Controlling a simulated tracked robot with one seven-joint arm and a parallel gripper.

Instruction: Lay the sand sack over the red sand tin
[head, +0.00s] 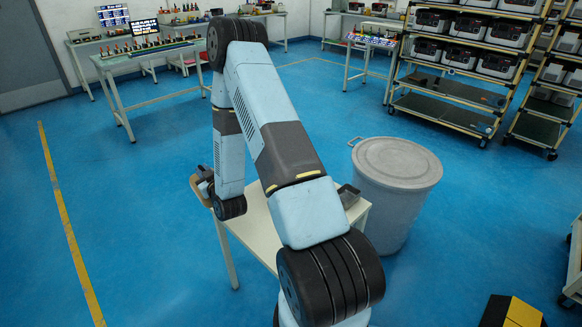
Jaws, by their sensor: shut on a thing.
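My gripper (207,186) is small in the head view, at the left end of the cream table, just left of my wrist, which partly hides it. It is shut on a tan-brown thing (196,190), which looks like the sand sack. Only an edge of it shows. I cannot tell whether it touches the table. The red sand tin is not seen; my arm covers much of the tabletop.
The cream table (257,222) stands under my arm, with a dark grey open box (348,196) at its right end. A large lidded grey bin (396,185) stands right of it. Racks (455,85) of units are behind. Blue floor is clear at left.

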